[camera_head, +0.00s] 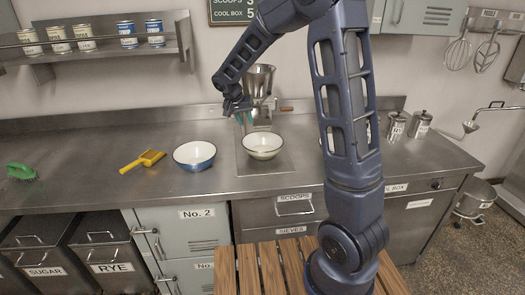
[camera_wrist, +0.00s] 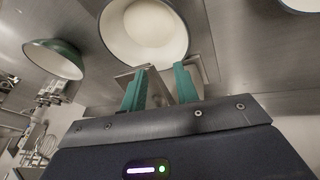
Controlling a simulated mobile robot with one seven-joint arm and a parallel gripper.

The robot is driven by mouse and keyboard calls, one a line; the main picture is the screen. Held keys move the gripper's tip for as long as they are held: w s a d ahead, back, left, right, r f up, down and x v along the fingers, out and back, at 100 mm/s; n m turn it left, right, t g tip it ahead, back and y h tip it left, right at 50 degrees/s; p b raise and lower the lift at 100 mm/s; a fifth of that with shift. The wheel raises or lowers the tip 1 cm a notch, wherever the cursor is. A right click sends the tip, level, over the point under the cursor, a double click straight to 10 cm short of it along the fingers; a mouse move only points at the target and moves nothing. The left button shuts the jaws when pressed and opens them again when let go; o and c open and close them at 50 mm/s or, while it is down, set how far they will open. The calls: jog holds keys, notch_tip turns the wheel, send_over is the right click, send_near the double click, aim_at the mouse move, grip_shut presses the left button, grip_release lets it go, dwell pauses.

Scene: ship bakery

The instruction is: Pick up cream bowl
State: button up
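The cream bowl (camera_head: 262,152), pale with a dark rim, stands upright on a flat metal plate on the steel counter. In the wrist view the cream bowl (camera_wrist: 120,38) shows its pale inside just beyond the fingertips, cut off by the top edge. My gripper (camera_head: 244,119) is behind and above the bowl, a little to its left, apart from it. Its two teal fingers (camera_wrist: 161,70) are spread with nothing between them.
A blue bowl (camera_head: 194,163) stands left of the cream bowl, with a yellow scoop (camera_head: 146,160) and green brush (camera_head: 21,172) further left. A steel hopper (camera_head: 260,80) stands behind. A green-rimmed bowl (camera_wrist: 55,60) shows in the wrist view. Canisters (camera_head: 398,127) stand right.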

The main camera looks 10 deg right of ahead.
send_near(244, 141)
jog(key=x, duration=1)
jog(key=shift+w, duration=0.15)
grip_shut()
